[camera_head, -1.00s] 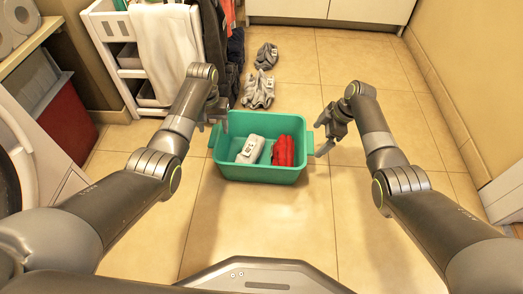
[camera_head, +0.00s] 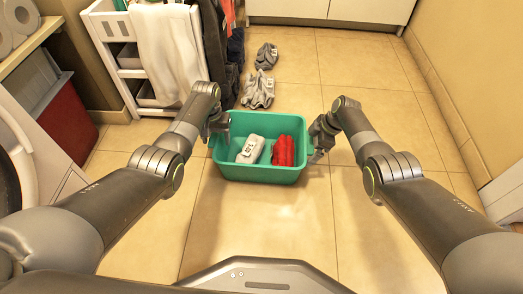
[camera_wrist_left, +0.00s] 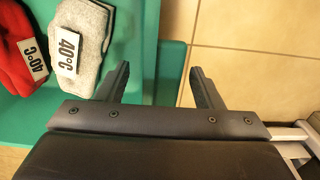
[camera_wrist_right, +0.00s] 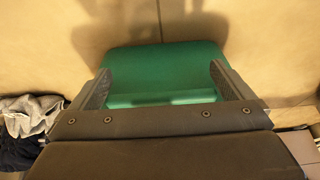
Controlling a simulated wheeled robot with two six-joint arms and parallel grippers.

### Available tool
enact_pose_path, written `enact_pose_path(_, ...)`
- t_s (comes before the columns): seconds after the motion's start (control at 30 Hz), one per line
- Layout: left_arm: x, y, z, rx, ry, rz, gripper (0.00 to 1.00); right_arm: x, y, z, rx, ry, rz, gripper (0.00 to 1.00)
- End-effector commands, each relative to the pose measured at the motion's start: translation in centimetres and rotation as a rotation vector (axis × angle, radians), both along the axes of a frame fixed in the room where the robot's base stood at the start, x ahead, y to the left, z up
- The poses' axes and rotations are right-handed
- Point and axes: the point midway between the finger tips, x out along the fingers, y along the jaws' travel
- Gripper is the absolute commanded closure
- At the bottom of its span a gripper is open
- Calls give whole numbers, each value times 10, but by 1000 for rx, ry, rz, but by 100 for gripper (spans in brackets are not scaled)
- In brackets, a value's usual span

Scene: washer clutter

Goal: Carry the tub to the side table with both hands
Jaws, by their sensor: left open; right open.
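The green tub (camera_head: 258,173) stands on the floor in the head view, with a grey-white sock bundle (camera_head: 251,149) and a red one (camera_head: 284,151) in it. My left gripper (camera_head: 217,125) is at the tub's left end. In the left wrist view its open fingers (camera_wrist_left: 160,88) stand either side of the tub's wall and green side handle (camera_wrist_left: 170,72). My right gripper (camera_head: 322,140) is at the right end and hides that handle in the head view. In the right wrist view its open fingers (camera_wrist_right: 163,88) flank a green handle (camera_wrist_right: 165,57). I cannot tell whether they touch it.
Two grey cloth bundles (camera_head: 258,90) (camera_head: 267,56) lie on the floor behind the tub. A white rack (camera_head: 124,55) with hanging cloths stands at the back left, and a red bin (camera_head: 66,122) at the left. The floor right and front of the tub is clear.

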Motion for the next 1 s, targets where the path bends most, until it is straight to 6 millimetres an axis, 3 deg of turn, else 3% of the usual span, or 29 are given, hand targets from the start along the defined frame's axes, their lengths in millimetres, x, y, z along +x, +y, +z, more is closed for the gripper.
enact_pose_path(0.03, 0, 0, 0, 0, 0, 0, 39, 0, 0, 0, 0, 0, 0, 0)
enact_pose_path(0.33, 0, 0, 0, 0, 0, 0, 79, 0, 0, 0, 0, 0, 0, 39)
enact_pose_path(0.47, 0, 0, 0, 0, 0, 0, 96, 0, 0, 0, 0, 1, 0, 42)
enact_pose_path(0.77, 0, 0, 6, 0, -1, 0, 98, 1, 0, 6, 1, 0, 0, 42)
enact_pose_path(1.0, 0, 0, 22, 1, -1, 0, 98, 1, 0, 23, 0, -1, 0, 42)
